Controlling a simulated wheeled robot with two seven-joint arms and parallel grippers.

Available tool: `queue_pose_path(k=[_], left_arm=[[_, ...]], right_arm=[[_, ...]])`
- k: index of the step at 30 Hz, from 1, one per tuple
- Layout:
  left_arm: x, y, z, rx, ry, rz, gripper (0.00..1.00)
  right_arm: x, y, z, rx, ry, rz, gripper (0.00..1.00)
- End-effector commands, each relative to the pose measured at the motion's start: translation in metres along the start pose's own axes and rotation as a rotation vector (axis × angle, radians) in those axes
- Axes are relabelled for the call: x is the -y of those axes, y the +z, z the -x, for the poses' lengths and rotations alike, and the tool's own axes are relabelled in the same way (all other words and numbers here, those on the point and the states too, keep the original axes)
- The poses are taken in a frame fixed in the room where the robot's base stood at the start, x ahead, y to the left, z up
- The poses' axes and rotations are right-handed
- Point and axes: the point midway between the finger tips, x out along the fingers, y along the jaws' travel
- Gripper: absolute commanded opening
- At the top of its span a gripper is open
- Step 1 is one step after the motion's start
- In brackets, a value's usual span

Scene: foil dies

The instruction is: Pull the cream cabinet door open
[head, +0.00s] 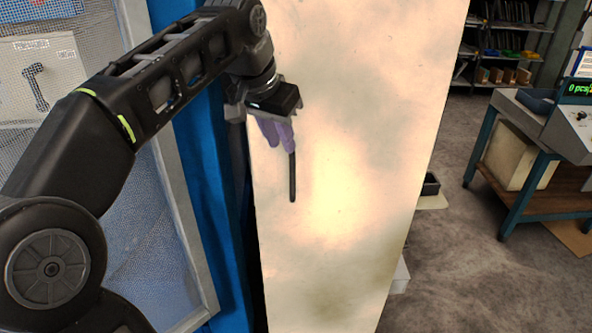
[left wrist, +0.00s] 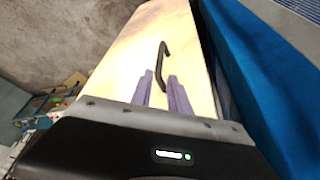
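The cream cabinet door (head: 345,130) is a tall, blotchy panel filling the middle of the head view; it also shows in the left wrist view (left wrist: 185,35). Its dark bar handle (head: 292,180) stands upright near the door's left side. My left gripper (head: 280,140) with purple fingers is at the handle's upper part in the head view. In the left wrist view the two fingers stand apart, with the handle (left wrist: 161,62) showing between and beyond their tips. I see no finger closed on it. My right gripper is not in view.
A blue frame (head: 205,190) and a mesh panel (head: 165,220) stand left of the door, with a dark strip along the door's left edge. A bench with a scale (head: 555,120) and shelves (head: 505,45) are at the right.

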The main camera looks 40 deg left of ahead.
Motion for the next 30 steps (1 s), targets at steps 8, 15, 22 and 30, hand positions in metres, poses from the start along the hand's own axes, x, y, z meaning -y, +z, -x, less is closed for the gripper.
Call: queue_pose_path(k=[8,15,22,30], left_arm=[[0.000,0.001,-0.022,0.005,0.001,0.000,0.22],[-0.001,0.001,-0.066,0.007,0.002,0.000,0.22],[0.000,0.000,-0.105,0.005,0.001,0.000,0.22],[-0.001,0.000,-0.122,0.002,0.001,-0.001,0.22]], right_arm=[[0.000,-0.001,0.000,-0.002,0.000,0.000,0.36],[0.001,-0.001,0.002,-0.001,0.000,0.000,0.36],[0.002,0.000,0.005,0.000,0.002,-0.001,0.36],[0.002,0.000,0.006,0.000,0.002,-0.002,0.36]])
